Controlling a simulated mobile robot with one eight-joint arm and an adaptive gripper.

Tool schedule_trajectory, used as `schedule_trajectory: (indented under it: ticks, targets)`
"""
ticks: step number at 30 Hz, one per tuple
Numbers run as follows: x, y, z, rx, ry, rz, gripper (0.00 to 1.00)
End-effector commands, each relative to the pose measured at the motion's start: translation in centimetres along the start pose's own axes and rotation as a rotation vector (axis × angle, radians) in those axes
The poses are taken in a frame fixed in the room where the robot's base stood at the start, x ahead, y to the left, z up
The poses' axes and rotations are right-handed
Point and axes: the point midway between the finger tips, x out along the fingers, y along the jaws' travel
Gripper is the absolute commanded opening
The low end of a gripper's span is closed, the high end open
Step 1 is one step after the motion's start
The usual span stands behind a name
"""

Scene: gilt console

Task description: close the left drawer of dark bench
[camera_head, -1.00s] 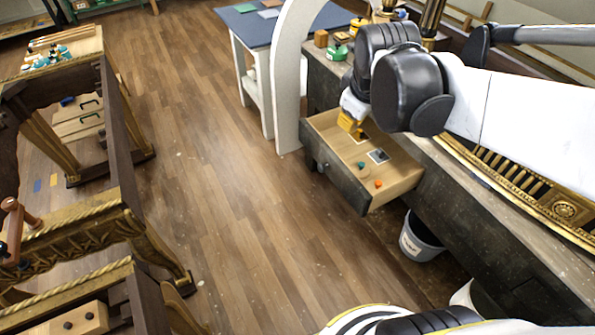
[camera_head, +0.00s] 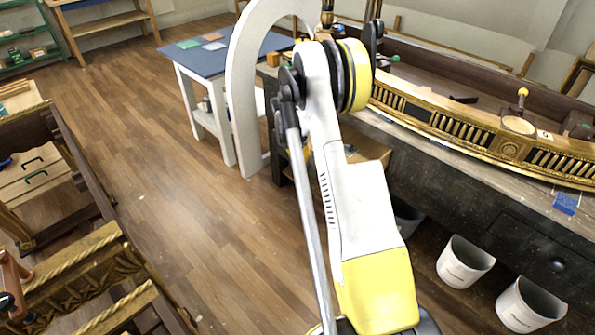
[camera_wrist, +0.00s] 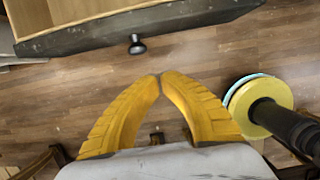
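The dark bench (camera_head: 440,190) runs along the right side in the head view. Its left drawer (camera_head: 371,151) stands pulled out, with its pale wood partly showing behind my arm. In the wrist view the drawer's dark front (camera_wrist: 200,23) crosses the top, with the pale inside behind it. Its black knob (camera_wrist: 137,45) sticks out toward my gripper. My gripper (camera_wrist: 160,76) has its yellow fingertips together, with nothing between them. They are over the floor just outside the drawer front, apart from the knob in the picture. My arm hides most of the drawer and gripper in the head view.
White buckets (camera_head: 465,262) stand below the bench. A white arch (camera_head: 243,95) and a blue-topped table (camera_head: 205,62) stand beyond the drawer. Gilt furniture (camera_head: 85,265) is at the left. The wooden floor (camera_head: 180,190) between is clear.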

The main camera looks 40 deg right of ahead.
Motion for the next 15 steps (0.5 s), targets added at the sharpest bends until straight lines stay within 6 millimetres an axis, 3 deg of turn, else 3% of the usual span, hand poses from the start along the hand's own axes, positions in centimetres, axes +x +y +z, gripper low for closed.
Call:
schedule_trajectory:
  ticks: [15]
  targets:
    - [10.0, 0.1, -0.1, 0.003, 0.000, 0.001, 0.00]
